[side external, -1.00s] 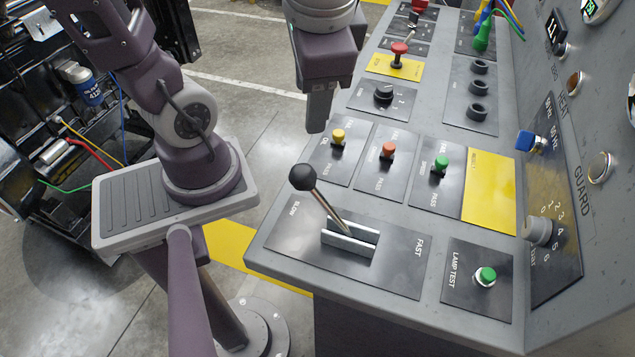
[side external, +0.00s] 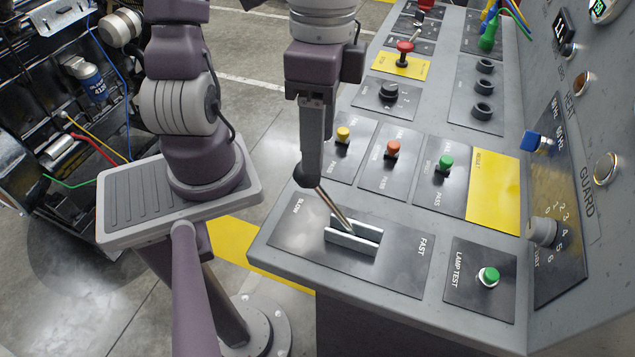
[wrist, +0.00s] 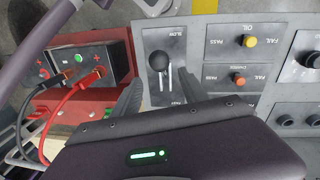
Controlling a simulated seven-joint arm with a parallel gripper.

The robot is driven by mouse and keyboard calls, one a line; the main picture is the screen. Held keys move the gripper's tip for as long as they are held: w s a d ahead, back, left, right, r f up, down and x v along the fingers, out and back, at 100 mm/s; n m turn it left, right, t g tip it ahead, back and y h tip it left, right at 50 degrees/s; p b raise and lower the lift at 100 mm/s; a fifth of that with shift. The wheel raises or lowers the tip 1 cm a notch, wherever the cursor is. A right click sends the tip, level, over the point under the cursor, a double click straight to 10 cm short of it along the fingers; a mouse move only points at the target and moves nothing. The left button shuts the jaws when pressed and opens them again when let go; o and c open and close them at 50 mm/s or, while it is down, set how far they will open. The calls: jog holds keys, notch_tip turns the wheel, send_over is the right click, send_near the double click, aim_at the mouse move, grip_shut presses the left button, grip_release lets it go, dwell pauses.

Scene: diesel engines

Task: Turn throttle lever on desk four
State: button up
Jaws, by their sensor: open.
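The throttle lever has a black ball knob (side external: 304,182) on a thin metal shaft (side external: 333,211) that rises from a slotted metal block on its black panel (side external: 395,262). The lever leans toward the SLOW mark, away from FAST. My gripper (side external: 312,178) points down at the knob, and its near finger hides part of the knob in the side view. In the wrist view, the open fingers of my gripper (wrist: 158,80) lie on either side of the lever, with the knob (wrist: 158,62) showing between and beyond them. Contact cannot be told.
Yellow, orange (side external: 392,148) and green knobs stand on the panels just behind the lever. A green lamp test button (side external: 489,276) sits at the front right. A sloped panel with a blue switch (side external: 537,141) rises on the right. An engine (side external: 50,120) stands at the left.

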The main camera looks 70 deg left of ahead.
aim_at(318, 182)
notch_tip(318, 182, down, 7)
jog(key=shift+s+d, duration=0.1)
jog(key=shift+d, duration=0.05)
jog(key=shift+d+f, duration=0.15)
jog(key=shift+f, duration=0.15)
jog(key=shift+s+f, duration=0.1)
jog(key=shift+f, duration=0.7)
grip_shut()
dwell(0.9)
